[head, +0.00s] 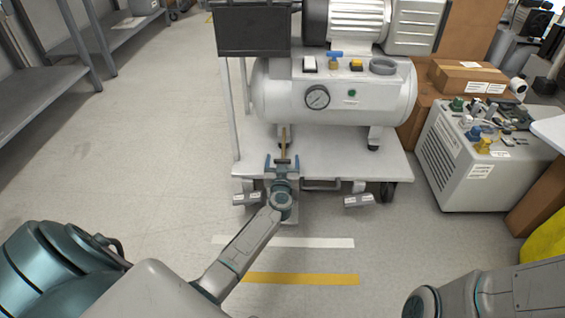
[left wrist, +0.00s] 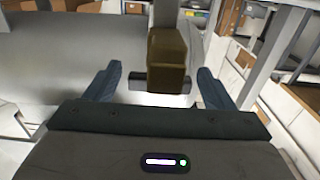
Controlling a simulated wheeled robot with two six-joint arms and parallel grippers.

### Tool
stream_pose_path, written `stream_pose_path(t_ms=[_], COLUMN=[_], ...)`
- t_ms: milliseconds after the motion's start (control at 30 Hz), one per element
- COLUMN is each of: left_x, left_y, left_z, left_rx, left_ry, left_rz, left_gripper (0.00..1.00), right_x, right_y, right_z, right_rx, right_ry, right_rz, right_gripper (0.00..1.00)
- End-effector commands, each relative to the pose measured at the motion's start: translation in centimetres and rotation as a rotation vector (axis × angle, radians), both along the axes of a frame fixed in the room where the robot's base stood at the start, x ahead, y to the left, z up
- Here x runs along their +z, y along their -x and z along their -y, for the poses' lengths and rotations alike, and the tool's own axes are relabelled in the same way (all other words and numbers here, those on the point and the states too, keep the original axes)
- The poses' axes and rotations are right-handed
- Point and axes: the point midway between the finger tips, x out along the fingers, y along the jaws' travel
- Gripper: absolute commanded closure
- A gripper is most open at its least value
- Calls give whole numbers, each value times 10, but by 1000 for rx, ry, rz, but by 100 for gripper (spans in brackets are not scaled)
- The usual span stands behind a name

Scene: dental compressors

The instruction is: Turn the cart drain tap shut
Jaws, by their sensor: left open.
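The cart (head: 330,165) carries a compressor with a pale tank (head: 270,92). A narrow brass-coloured piece (head: 284,143), which looks like the drain tap, shows low at the tank's front left. My left gripper (head: 282,160) is open just in front of it. In the left wrist view a brass block (left wrist: 166,62) stands between the two spread fingers, with a dark bar (left wrist: 140,83) low behind it. I see no finger closed on it. Whether the fingers touch it, and how the tap is turned, I cannot tell. My right gripper is out of view.
A blue-handled valve (head: 334,60), a gauge (head: 317,97) and a yellow knob (head: 356,64) sit on the tank. Cart pedals (head: 357,201) stick out at the front. A grey cabinet (head: 455,160) with fittings stands at right. The floor at left is clear.

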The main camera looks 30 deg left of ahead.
Motion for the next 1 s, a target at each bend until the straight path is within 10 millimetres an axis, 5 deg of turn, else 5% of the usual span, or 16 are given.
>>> stream_pose_path(t_ms=[133, 367, 1000], left_x=[0, 0, 1], left_y=[0, 0, 0], left_z=[0, 0, -1], left_rx=[0, 0, -234], left_ry=[0, 0, -6], left_rz=[0, 0, 5], left_gripper=[28, 68, 68], right_x=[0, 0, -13], right_y=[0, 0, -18], right_z=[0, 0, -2], right_rx=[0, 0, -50], right_ry=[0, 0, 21], right_rz=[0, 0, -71], right_gripper=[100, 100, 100])
